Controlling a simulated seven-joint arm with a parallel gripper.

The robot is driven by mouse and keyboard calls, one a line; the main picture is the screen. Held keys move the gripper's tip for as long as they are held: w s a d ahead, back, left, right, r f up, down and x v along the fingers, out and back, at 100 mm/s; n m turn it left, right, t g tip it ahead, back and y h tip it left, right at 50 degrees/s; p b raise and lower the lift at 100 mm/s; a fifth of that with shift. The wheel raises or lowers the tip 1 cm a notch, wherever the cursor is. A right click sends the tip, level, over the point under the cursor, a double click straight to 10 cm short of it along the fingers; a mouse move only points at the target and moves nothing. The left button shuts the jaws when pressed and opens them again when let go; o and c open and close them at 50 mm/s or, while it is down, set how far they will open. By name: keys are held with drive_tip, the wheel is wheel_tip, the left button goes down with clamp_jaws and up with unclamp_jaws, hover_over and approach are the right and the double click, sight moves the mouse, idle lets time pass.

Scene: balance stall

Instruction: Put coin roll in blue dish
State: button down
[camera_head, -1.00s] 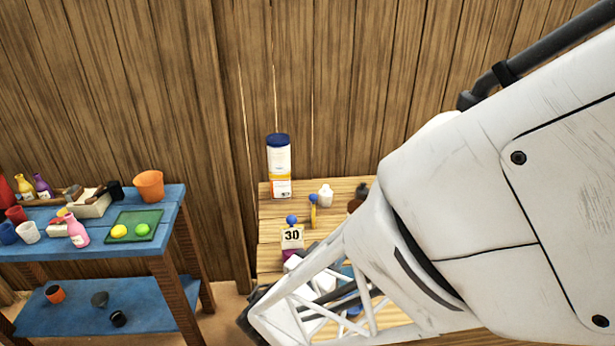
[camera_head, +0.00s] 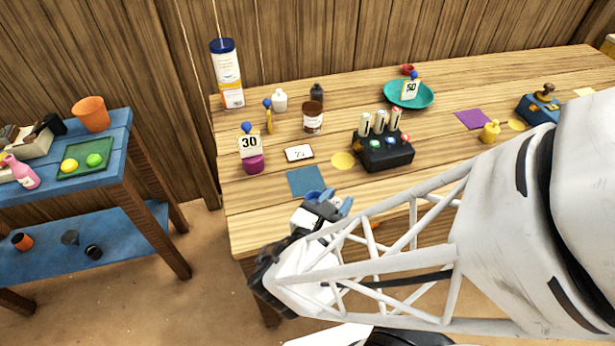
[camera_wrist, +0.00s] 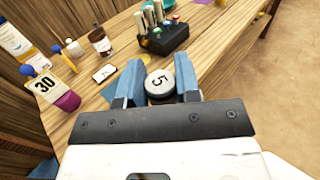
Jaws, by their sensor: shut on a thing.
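My gripper (camera_head: 334,203) is at the front left edge of the wooden table, near the flat blue square. In the wrist view its blue fingers (camera_wrist: 159,76) are shut on a short round dark piece with a pale face marked 5 (camera_wrist: 159,84). I take this for the coin roll; in the head view I cannot make it out.
A black rack (camera_head: 384,152) with upright cream tubes stands between my gripper and the dish. A brown jar (camera_head: 312,122), a 30 card on a purple base (camera_head: 253,164) and a tall canister (camera_head: 228,80) are to the left. My arm covers the front right.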

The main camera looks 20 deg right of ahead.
wheel_tip(320, 180, down, 10)
drive_tip(key=s, duration=0.1)
drive_tip(key=shift+s+d, duration=0.2)
drive_tip(key=shift+d, duration=0.2)
idle(1.1)
idle(0.6)
hover_over(316, 192)
drive_tip(key=s, duration=0.3)
drive_tip(key=shift+s+a+f, duration=0.1)
drive_tip(key=shift+a+f, duration=0.35)
drive_tip(key=shift+f, duration=0.25)
drive_tip(key=shift+w, duration=0.5)
drive_tip(key=shift+f, duration=1.8)
drive_tip(key=shift+f, duration=0.15)
